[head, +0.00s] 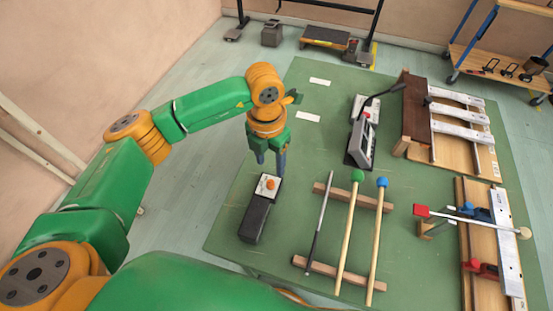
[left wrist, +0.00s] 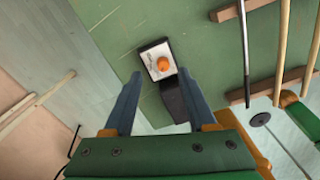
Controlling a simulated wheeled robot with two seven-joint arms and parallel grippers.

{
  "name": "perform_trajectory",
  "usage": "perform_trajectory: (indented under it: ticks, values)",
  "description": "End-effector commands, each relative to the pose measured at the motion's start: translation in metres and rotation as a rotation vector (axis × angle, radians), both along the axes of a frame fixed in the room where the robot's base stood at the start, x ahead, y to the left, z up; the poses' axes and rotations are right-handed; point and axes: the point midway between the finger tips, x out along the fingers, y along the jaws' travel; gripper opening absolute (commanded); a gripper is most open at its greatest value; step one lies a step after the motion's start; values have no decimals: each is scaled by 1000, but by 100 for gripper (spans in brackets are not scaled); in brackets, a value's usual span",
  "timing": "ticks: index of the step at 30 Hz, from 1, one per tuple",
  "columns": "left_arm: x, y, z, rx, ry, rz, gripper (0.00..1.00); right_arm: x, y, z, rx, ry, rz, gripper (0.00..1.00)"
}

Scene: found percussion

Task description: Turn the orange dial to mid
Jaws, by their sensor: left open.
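The orange dial (head: 270,184) sits on a white plate with dark markings at the far end of a black box (head: 255,217). The box lies near the left edge of the green table. My left gripper (head: 271,172) is over the dial end, pointing down, with its fingers apart. In the left wrist view the orange dial (left wrist: 163,64) and its white plate lie ahead of and between the open fingertips (left wrist: 160,77). The fingers appear clear of the dial. The markings are too small to read. My right gripper is not in view.
Several mallets and sticks, one green-headed (head: 357,176), lie on a wooden rack right of the box. A grey device (head: 362,140) with a black arm stands behind. Wooden bar instruments (head: 458,125) fill the right side. Bare green table (head: 225,225) lies left of the box.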

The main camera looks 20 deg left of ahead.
Motion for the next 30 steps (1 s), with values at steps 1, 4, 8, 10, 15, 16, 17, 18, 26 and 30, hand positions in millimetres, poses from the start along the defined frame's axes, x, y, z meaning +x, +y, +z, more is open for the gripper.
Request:
perform_trajectory:
  ticks: [1,4,8,10,15,16,17,18,26,30]
  values:
    - [-1,0,-6,1,6,0,57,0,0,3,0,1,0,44]
    - [-2,-1,-26,0,7,0,57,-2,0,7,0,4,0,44]
    - [-2,-2,-51,-1,7,0,57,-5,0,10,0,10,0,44]
    - [-2,-2,-60,-1,4,0,57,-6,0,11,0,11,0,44]
    - [-2,-2,-68,0,2,-2,57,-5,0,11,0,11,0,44]
    - [-2,-2,-68,0,2,-2,57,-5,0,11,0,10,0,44]
    - [-2,-2,-68,0,2,-2,57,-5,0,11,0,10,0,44]
    - [-2,-2,-68,-1,1,-2,57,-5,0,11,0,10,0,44]
    - [-2,-2,-67,-2,2,-2,0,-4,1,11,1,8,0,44]
    - [-2,-2,-67,-2,2,-2,0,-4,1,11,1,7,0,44]
